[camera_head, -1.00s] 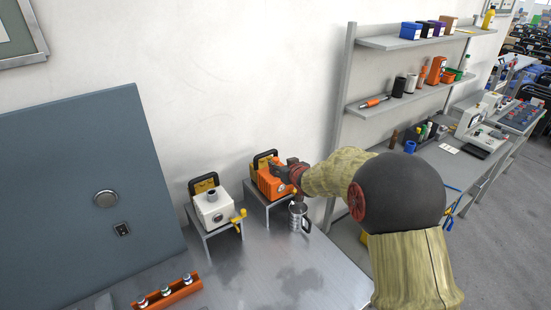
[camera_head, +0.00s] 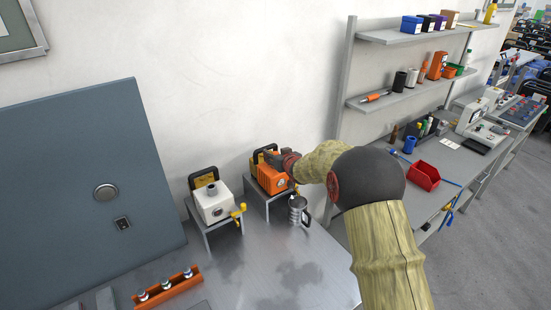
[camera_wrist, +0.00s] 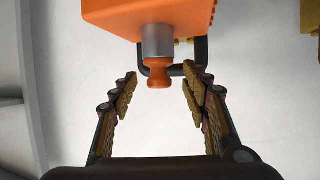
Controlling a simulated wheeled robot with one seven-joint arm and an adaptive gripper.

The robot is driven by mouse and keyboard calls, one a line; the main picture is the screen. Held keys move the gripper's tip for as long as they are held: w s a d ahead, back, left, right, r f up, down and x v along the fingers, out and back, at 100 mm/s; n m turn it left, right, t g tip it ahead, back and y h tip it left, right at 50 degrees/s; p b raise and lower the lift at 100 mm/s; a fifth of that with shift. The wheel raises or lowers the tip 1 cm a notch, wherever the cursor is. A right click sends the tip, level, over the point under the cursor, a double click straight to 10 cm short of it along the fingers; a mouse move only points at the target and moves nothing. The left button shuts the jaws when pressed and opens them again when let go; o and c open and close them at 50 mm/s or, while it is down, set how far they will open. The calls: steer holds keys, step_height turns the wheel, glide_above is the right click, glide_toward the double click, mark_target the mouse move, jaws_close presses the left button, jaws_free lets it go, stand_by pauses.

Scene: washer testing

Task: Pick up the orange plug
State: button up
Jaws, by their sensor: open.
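The orange plug (camera_wrist: 158,76) shows in the wrist view, seated at the end of a grey cylinder (camera_wrist: 157,42) on the orange box (camera_wrist: 150,15). My gripper (camera_wrist: 160,98) is open, with one finger on each side of the space just below the plug. The fingers appear apart from it. In the head view my gripper (camera_head: 279,160) is over the orange box (camera_head: 272,181), which stands on a small metal stand. The plug cannot be made out there, as my gripper covers the top of the box.
A white box with a yellow tap (camera_head: 214,204) stands on a stand to the left. A metal mug (camera_head: 298,211) is close to the orange box. An orange rack (camera_head: 168,288) lies front left. The wall is just behind; the middle of the table is clear.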

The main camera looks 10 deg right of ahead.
steer(key=c, duration=0.3)
steer(key=c, duration=0.8)
steer(key=shift+o, duration=0.2)
steer(key=shift+r, duration=0.1)
